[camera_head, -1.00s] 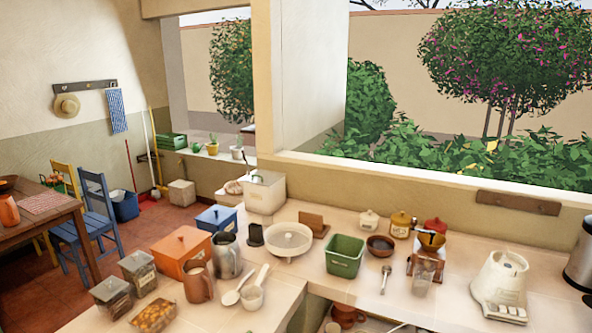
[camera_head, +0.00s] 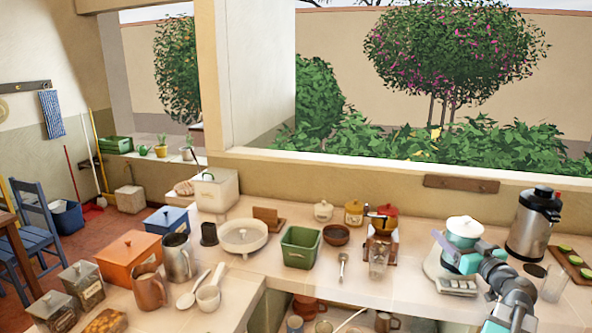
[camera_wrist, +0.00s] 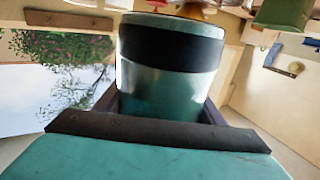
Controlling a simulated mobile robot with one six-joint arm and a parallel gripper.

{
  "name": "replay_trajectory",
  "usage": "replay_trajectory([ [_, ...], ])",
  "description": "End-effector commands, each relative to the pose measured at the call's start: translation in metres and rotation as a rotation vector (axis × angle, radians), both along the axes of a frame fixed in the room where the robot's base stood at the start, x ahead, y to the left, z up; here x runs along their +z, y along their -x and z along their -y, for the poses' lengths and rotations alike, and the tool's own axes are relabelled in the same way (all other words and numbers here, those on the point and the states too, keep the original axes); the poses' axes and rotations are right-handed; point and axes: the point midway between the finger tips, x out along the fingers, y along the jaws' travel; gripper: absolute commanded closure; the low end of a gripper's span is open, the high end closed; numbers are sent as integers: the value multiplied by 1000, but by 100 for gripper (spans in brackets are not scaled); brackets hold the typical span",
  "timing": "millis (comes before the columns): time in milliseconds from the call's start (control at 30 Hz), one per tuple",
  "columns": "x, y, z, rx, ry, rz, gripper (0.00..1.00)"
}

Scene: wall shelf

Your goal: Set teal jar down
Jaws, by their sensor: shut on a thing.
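The teal jar (camera_head: 462,242) with a white lid is at the right of the head view, in front of the white appliance on the counter. It looks upright. My gripper (camera_head: 466,263) is shut on its body from the near right side. In the wrist view the teal jar (camera_wrist: 168,85) fills the middle, with a dark band across it, between the dark fingers of my gripper (camera_wrist: 160,105). My gripper hides part of the jar's lower body. I cannot tell how far its base is above the counter.
The white appliance (camera_head: 432,270) is partly hidden by the jar and arm. A steel flask (camera_head: 533,228) and a board with green slices (camera_head: 574,258) are to the right. A grinder (camera_head: 381,245), a glass and a spoon (camera_head: 342,266) are to the left. Counter (camera_head: 410,290) in front is bare.

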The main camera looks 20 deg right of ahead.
Motion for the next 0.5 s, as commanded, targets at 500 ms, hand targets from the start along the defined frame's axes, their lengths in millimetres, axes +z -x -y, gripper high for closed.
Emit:
replay_trajectory([
  [500,-73,-93,-146,330,-3,1,73],
])
